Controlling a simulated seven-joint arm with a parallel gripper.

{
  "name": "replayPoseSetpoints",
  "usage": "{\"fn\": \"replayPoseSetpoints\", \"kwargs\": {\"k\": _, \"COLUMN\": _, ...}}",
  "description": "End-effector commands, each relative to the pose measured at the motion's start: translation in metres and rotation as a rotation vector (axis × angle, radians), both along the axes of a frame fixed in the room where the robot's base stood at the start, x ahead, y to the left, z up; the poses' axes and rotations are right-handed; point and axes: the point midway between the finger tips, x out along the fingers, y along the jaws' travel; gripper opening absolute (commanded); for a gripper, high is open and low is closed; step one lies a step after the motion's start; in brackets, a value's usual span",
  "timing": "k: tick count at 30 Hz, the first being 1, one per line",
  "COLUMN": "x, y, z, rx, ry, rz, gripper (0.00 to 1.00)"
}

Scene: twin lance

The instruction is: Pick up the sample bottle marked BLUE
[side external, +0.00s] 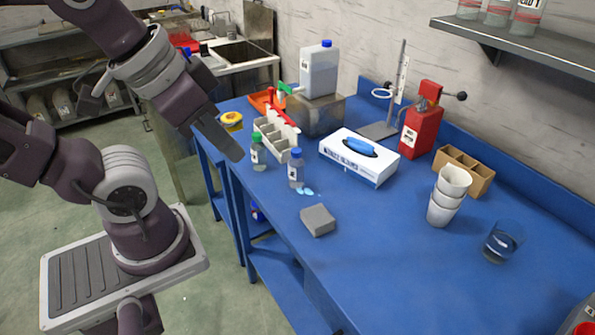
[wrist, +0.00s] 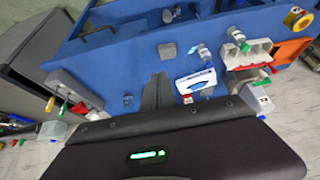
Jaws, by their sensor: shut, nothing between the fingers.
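A small clear bottle with a blue cap (side external: 296,170) stands upright near the front edge of the blue bench. A similar bottle with a green cap (side external: 258,155) stands to its left. Their label text is too small to read. In the wrist view the blue-capped bottle (wrist: 204,54) and the green-capped bottle (wrist: 236,37) are above and right of the fingers. My gripper (side external: 236,154) is shut and empty, above the bench's left edge and left of both bottles in the side view. Its fingers also show in the wrist view (wrist: 158,80).
A grey block (side external: 318,220) and blue spilled liquid (side external: 306,191) lie by the blue-capped bottle. A white rack (side external: 278,136) stands behind the bottles, a glove box (side external: 358,158) to the right. Stacked cups (side external: 448,194) and a glass (side external: 503,240) stand farther right. The bench front is clear.

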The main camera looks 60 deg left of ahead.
Motion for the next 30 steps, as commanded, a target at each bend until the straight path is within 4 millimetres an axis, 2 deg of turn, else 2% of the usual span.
{"fn": "replayPoseSetpoints", "kwargs": {"k": 9, "x": 0.0, "y": 0.0, "z": 0.0, "rx": 0.0, "ry": 0.0, "rz": 0.0, "gripper": 0.02}}
{"fn": "replayPoseSetpoints", "kwargs": {"k": 15, "x": 0.0, "y": 0.0, "z": 0.0, "rx": 0.0, "ry": 0.0, "rz": 0.0, "gripper": 0.41}}
{"fn": "replayPoseSetpoints", "kwargs": {"k": 17, "x": 0.0, "y": 0.0, "z": 0.0, "rx": 0.0, "ry": 0.0, "rz": 0.0, "gripper": 0.49}}
{"fn": "replayPoseSetpoints", "kwargs": {"k": 26, "x": -0.001, "y": 0.002, "z": -0.003, "rx": 0.015, "ry": 0.02, "rz": -0.007, "gripper": 0.49}}
{"fn": "replayPoseSetpoints", "kwargs": {"k": 29, "x": -0.008, "y": 0.02, "z": -0.031, "rx": 0.148, "ry": 0.186, "rz": -0.073, "gripper": 0.49}}
{"fn": "replayPoseSetpoints", "kwargs": {"k": 30, "x": -0.014, "y": 0.035, "z": -0.046, "rx": 0.248, "ry": 0.296, "rz": -0.127, "gripper": 0.49}}
